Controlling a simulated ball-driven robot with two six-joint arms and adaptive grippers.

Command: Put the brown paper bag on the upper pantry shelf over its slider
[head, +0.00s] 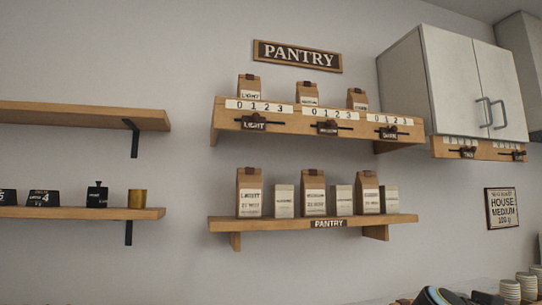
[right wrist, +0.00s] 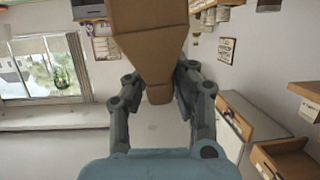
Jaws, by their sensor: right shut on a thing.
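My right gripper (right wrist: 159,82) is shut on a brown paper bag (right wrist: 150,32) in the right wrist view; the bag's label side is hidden. The upper pantry shelf (head: 226,125) is on the wall in the head view and bears three small brown bags: one at left (head: 249,84), one in the middle (head: 307,91) and one at right (head: 357,97). Along its front are sliders tagged LIGHT (head: 254,125), a middle one (head: 327,128) whose tag is hard to read, and a right one (head: 388,132), also blurred. My left gripper is in neither view.
The lower pantry shelf (head: 220,224) holds several bags and pale packs. A PANTRY sign (head: 297,56) hangs above. A white cabinet (head: 446,85) stands close at right. A framed card reads HOUSE MEDIUM (head: 502,208). Other wooden shelves (head: 80,117) are at left; stacked cups (head: 510,290) are at lower right.

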